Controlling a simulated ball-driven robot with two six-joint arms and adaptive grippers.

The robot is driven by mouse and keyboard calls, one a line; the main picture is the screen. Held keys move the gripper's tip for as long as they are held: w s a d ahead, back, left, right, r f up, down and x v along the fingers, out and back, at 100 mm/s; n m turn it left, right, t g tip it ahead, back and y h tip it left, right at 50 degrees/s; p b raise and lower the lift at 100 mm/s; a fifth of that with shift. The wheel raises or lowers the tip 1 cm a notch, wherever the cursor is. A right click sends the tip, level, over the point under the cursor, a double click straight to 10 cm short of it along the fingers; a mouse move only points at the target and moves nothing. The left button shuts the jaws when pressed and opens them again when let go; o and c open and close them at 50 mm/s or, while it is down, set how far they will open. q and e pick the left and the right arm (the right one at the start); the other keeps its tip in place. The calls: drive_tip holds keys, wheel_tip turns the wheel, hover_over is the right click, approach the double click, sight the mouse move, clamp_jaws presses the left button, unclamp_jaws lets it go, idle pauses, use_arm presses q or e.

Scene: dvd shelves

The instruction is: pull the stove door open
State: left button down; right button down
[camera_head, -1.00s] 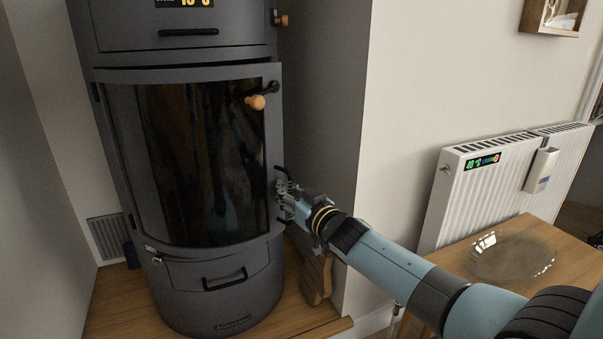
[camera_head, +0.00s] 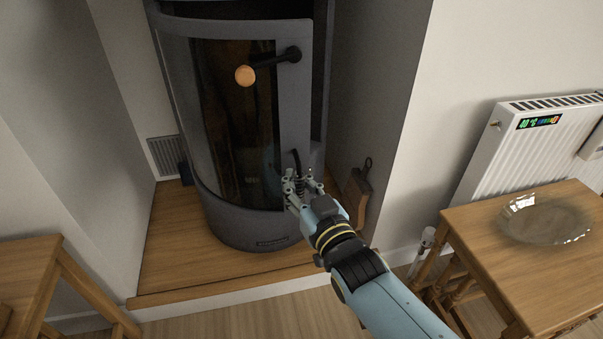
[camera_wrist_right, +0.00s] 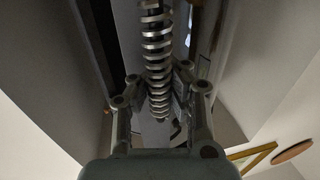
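The dark stove (camera_head: 322,110) stands in a corner alcove. Its curved stove door (camera_head: 292,120), with a dark glass pane, stands ajar, its right edge swung out from the body. A black lever with a round wooden knob (camera_head: 245,75) is high on the door. A coiled metal door handle (camera_head: 298,162) sits lower on the right edge. My right gripper (camera_head: 301,184) is at this handle; in the right wrist view the coil (camera_wrist_right: 157,60) runs between its two fingers, which close in on both sides. My left gripper is not in view.
A wooden stool (camera_head: 35,265) is at the lower left. A small brush (camera_head: 357,195) hangs right of the stove. Floor in front is clear.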

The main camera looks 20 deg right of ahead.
drive_tip(key=shift+s+d+f, duration=0.1)
drive_tip(key=shift+s+f, duration=0.3)
drive_tip(key=shift+f, duration=0.1)
drive_tip(key=c, duration=1.3)
unclamp_jaws()
drive_tip(key=shift+s+d+r, duration=0.25)
drive_tip(key=shift+s+d, duration=0.05)
drive_tip(key=shift+s, duration=0.05)
drive_tip(key=shift+c, duration=0.2)
drive_tip(key=shift+o, duration=0.9)
drive_tip(key=shift+w, duration=0.1)
drive_tip(key=shift+w+a+r, duration=0.1)
drive_tip(key=shift+a, duration=0.05)
drive_tip(key=s+d, duration=0.1)
drive_tip(key=s, duration=1.1)
